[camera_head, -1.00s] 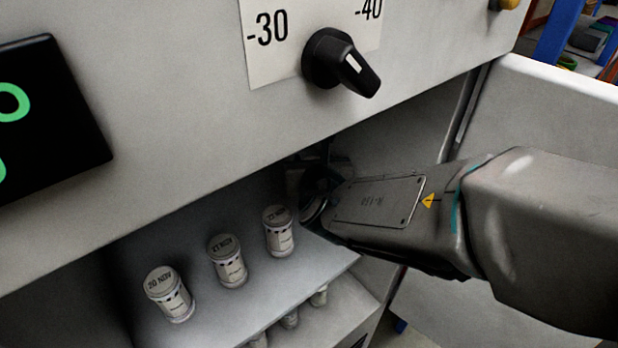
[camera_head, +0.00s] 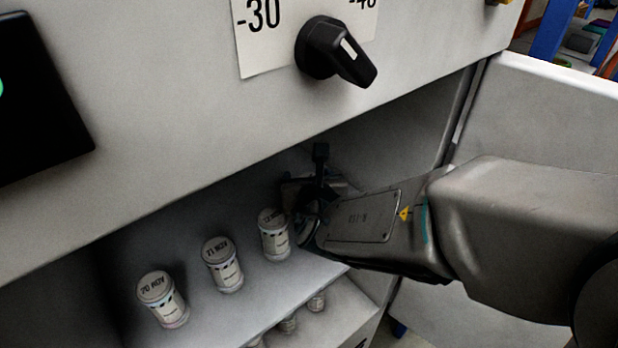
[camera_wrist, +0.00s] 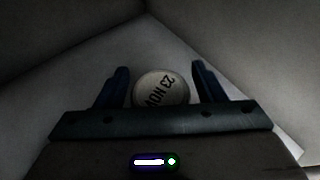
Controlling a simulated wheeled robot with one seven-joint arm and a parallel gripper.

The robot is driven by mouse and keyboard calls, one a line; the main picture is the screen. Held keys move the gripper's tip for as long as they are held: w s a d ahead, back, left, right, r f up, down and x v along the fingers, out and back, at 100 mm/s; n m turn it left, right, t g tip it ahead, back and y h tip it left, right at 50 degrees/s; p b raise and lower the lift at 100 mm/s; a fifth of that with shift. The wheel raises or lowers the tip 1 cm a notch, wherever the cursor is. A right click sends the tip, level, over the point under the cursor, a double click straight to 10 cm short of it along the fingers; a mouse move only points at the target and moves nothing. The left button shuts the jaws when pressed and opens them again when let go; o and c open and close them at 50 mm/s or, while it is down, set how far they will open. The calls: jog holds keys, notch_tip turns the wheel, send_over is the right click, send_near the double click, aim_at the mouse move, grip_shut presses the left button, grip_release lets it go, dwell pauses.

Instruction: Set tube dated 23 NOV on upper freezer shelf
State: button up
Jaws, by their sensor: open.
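The tube dated 23 NOV (camera_wrist: 162,90) shows its round pale lid in the wrist view, between the two dark fingers of my gripper (camera_wrist: 160,68). The fingers are open, and a gap shows on either side of the lid. In the head view my gripper (camera_head: 316,185) is inside the freezer, above the right end of the upper shelf (camera_head: 262,292). The 23 NOV tube cannot be made out there, hidden by my gripper and arm. I cannot tell from the wrist view whether the tube's base rests on the shelf.
Tubes marked 20 NOV (camera_head: 163,300), 21 NOV (camera_head: 223,266) and seemingly 22 NOV (camera_head: 274,236) stand in a row on the upper shelf, the last close to my gripper. Several small tubes (camera_head: 288,325) stand on the lower shelf. The open door (camera_head: 545,115) is at right.

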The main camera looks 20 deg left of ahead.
jog(key=shift+s+d+r, duration=0.1)
jog(key=shift+s+r, duration=0.1)
jog(key=shift+r, duration=0.05)
jog(key=p+v, duration=0.1)
jog(key=v, duration=1)
jog(key=shift+s+d, duration=0.15)
jog(key=shift+s, duration=0.05)
